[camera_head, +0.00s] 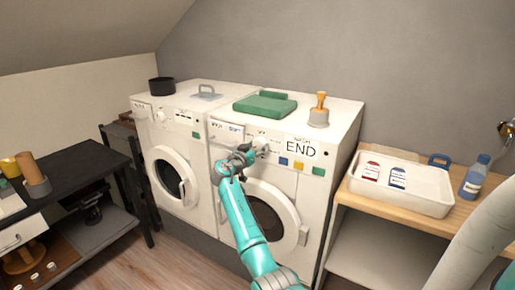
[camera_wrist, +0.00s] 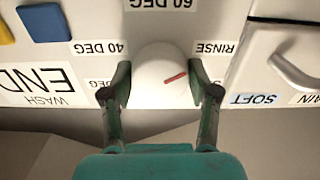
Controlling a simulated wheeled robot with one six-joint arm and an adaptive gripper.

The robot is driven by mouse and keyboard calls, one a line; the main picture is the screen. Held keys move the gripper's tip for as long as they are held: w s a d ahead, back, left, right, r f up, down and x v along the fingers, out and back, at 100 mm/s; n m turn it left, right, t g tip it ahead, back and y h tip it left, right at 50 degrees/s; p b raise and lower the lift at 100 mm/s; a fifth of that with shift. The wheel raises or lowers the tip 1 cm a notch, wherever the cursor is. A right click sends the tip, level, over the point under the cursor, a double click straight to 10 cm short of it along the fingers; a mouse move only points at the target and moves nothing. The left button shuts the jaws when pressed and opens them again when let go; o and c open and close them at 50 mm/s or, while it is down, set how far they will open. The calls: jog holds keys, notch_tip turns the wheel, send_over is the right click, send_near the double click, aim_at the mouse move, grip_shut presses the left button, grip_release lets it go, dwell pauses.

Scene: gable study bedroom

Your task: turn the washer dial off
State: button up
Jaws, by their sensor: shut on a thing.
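The washer dial (camera_wrist: 160,75) is a round white knob with a red mark on its right side in the wrist view. Upside-down labels around it read 60 DEG, 40 DEG, RINSE and one partly covered DEG. No OFF label is readable.
An END WASH label (camera_head: 300,148) and blue, yellow and green squares sit right of the dial. A drawer handle (camera_wrist: 292,72) is near it. A second machine (camera_head: 165,140) stands left.

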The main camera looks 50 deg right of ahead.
jog(key=n, duration=0.6)
jog(key=shift+s, duration=0.1)
jog(key=n, duration=0.5)
jog(key=shift+n, duration=0.4)
jog(key=n, duration=0.6)
jog(key=shift+r, duration=0.15)
jog(key=n, duration=0.5)
jog(key=shift+r+n, duration=0.1)
jog(key=shift+n, duration=0.3)
jog(key=n, duration=1)
jog(key=shift+n, duration=0.4)
jog(key=n, duration=0.5)
jog(key=shift+w+n, duration=0.2)
jog(key=shift+n, duration=0.1)
jog(key=n, duration=0.5)
jog(key=shift+n, duration=0.4)
